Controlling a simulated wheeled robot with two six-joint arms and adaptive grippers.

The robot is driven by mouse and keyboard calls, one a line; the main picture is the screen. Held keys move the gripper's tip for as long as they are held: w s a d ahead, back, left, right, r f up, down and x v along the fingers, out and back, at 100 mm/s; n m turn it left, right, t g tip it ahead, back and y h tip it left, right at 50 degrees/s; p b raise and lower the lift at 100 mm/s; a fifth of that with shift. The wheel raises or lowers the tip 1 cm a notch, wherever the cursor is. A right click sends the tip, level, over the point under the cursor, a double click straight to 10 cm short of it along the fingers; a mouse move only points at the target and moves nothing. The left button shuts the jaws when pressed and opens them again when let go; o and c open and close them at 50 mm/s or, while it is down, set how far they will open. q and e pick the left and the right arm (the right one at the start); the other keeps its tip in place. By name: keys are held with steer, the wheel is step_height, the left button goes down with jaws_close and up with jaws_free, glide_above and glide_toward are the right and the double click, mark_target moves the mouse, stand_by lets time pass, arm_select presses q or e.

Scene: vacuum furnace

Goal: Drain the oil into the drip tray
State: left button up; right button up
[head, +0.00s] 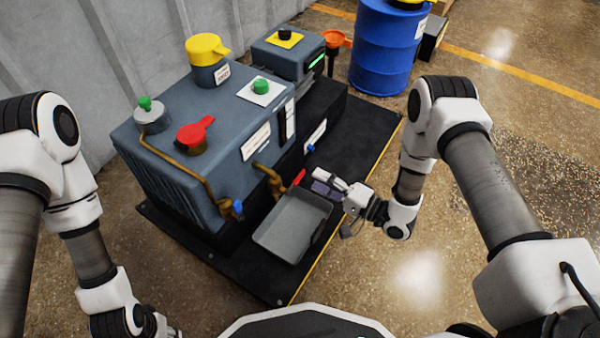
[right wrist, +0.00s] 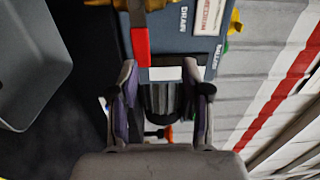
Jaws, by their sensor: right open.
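The grey drip tray (head: 290,228) sits empty-looking on the black base, below the brass drain valve (head: 268,178). The valve's red lever (head: 299,177) points out from the blue-grey pump unit. My right gripper (head: 322,184) is open just right of the lever. In the right wrist view the red lever (right wrist: 141,47) shows at the left finger's tip, near the DRAIN label; I cannot tell whether they touch. The tray (right wrist: 32,65) shows at the left there. My left gripper (head: 168,332) is at the bottom edge, mostly cut off, its fingers unclear.
A blue drum (head: 388,45) stands behind. The floor at right is open.

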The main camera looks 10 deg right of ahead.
mark_target(301, 178)
steer(key=w+a+f+b, duration=0.1)
steer(key=w+a+b, duration=0.1)
steer(key=w+a+f+b, duration=0.1)
steer(key=a, duration=0.1)
steer(key=shift+w+f, duration=0.3)
steer(key=shift+w+a+r+b, duration=0.15)
steer(key=shift+w+a+b, duration=0.2)
steer(key=shift+a, duration=0.05)
arm_select(q)
step_height(301, 178, down, 4)
steer(key=shift+s+f, duration=0.1)
steer(key=shift+f, duration=0.1)
arm_select(e)
jaws_close()
